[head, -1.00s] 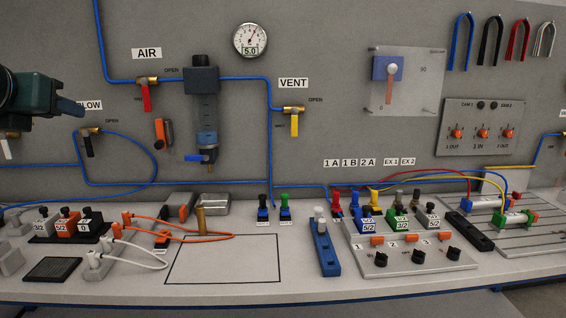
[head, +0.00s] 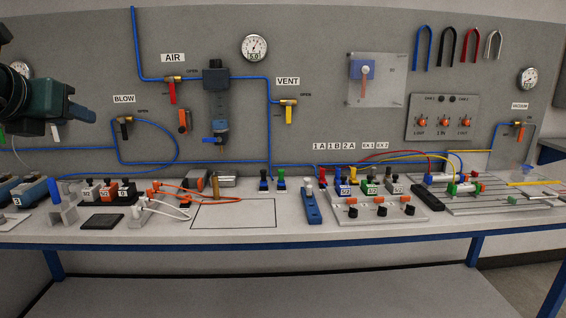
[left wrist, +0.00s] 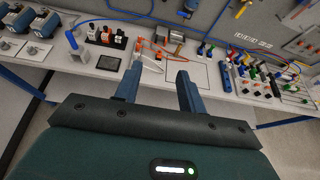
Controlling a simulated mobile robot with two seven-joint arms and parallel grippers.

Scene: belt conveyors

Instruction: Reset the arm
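My left gripper shows in the left wrist view (left wrist: 158,88), its two blue fingers apart with nothing between them. It is in the air in front of the bench, away from the parts on it. In the head view, my left arm's dark green end (head: 45,98) is at the upper left edge, in front of the grey panel (head: 330,130). Part of the arm is cut off by the frame. My right gripper is not in either view.
The bench (head: 270,237) carries valve blocks, orange and white cables (head: 180,190), a blue block (head: 311,207) and a plate with black knobs (head: 375,211). The AIR, VENT and BLOW valves (head: 124,121) are on the panel.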

